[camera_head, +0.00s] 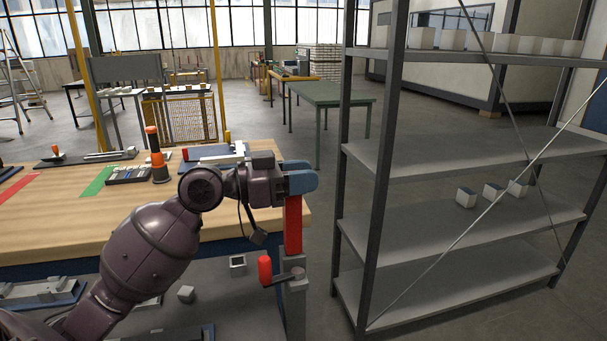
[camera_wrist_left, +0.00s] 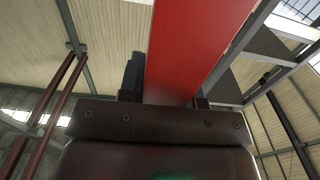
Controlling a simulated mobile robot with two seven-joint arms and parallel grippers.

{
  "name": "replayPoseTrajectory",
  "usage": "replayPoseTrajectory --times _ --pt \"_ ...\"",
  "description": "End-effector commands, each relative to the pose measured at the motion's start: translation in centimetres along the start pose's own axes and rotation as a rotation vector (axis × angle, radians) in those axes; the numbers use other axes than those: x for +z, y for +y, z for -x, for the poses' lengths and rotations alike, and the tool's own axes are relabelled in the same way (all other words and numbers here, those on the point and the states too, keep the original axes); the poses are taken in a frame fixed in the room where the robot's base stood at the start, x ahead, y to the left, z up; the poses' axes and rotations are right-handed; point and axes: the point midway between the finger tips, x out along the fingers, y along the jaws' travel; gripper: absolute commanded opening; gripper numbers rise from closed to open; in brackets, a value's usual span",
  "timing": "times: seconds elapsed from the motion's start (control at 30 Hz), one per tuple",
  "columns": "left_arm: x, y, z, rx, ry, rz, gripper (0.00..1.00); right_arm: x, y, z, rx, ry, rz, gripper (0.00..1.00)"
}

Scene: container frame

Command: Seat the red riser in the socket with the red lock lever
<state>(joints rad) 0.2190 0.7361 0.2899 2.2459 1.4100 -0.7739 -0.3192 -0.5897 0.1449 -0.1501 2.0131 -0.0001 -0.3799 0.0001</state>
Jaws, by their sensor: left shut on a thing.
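The red riser (camera_head: 293,226) hangs upright below my left gripper (camera_head: 300,178), whose blue fingers are shut on its upper end. In the left wrist view, the riser (camera_wrist_left: 200,45) stands between the fingers of my left gripper (camera_wrist_left: 168,90). The grey socket post (camera_head: 296,305) stands directly below the riser, beside the table's right end. The riser's lower end meets the socket's top in the picture; I cannot tell whether it is inside or just above. The red lock lever (camera_head: 265,270) sticks out to the left of the socket on a grey arm. My right gripper is out of view.
The wooden workbench (camera_head: 110,215) lies left of the socket, with an orange-topped black tool (camera_head: 156,155) and trays on it. A grey shelf rack (camera_head: 460,165) stands close on the right. Small blocks lie below the bench. Open floor lies between bench and rack.

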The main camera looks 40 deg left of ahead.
Motion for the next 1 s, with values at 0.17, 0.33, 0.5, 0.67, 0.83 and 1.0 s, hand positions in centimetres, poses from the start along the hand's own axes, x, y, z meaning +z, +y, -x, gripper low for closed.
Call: replayPoseTrajectory --times 0.17,0.33,0.5,0.67,0.83,1.0 --pt "0.64 0.01 -0.02 0.001 -0.002 0.005 0.0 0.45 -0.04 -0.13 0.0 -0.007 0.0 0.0" --pt "0.72 0.02 -0.01 0.001 -0.002 0.005 0.44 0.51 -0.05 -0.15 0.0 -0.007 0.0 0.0" --pt "0.69 0.0 0.0 0.0 -0.002 0.004 0.61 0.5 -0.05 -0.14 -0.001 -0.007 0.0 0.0" --pt "0.7 -0.02 0.0 0.0 -0.004 0.003 0.61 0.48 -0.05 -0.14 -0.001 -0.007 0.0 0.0" --pt "0.67 -0.02 0.01 0.0 -0.004 0.003 0.61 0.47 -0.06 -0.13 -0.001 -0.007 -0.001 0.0" --pt "0.12 -0.01 0.04 0.0 -0.002 0.0 0.61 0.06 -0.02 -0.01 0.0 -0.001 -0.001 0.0"
